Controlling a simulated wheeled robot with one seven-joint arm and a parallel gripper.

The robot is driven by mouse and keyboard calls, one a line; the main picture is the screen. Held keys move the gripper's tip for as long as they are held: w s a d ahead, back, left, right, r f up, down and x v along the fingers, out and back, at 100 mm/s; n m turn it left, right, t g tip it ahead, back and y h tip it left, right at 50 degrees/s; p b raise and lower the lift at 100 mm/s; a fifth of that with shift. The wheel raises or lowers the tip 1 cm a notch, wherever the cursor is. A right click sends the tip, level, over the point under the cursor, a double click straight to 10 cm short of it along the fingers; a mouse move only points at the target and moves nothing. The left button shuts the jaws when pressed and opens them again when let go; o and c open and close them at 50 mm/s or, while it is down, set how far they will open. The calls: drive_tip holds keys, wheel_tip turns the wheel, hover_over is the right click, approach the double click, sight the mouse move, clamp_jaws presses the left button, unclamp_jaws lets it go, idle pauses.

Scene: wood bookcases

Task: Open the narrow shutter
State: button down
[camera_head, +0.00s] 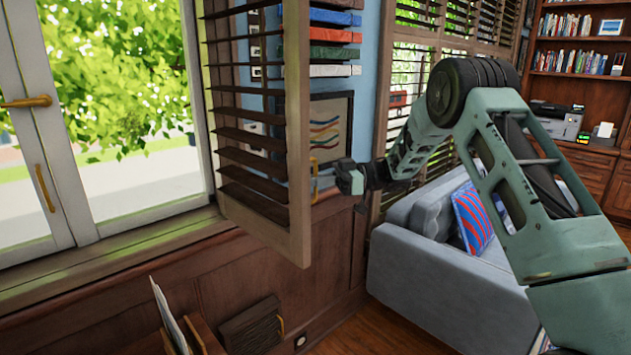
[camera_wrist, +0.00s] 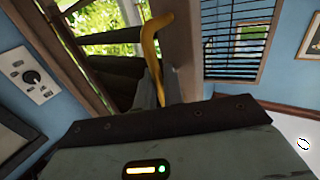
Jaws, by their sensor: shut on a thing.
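The narrow shutter (camera_head: 298,130) is a brown wooden frame with dark slats, standing swung out from the window wall in the head view. Its yellow handle (camera_head: 314,180) is on the frame's right side, and it shows large in the wrist view (camera_wrist: 156,45). My gripper (camera_head: 335,180) is at this handle, shut on it, with the arm reaching in from the right. The fingertips are mostly hidden in both views. The shutter's slats (camera_wrist: 95,60) are left of the handle in the wrist view.
A white-framed window (camera_head: 120,110) stands left of the shutter. A grey sofa (camera_head: 420,255) with a striped cushion (camera_head: 472,220) is below my arm. A framed picture (camera_head: 330,125) hangs behind the shutter. Papers (camera_head: 168,315) stand at the bottom left. Some floor (camera_head: 375,325) is bare before the sofa.

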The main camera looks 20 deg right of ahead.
drive_tip(key=c, duration=1.6)
unclamp_jaws()
drive_tip(key=shift+c, duration=0.2)
drive_tip(key=b+v, duration=0.5)
drive_tip(key=v, duration=1.2)
drive_tip(key=shift+d, duration=0.2)
drive_tip(key=shift+s, duration=0.1)
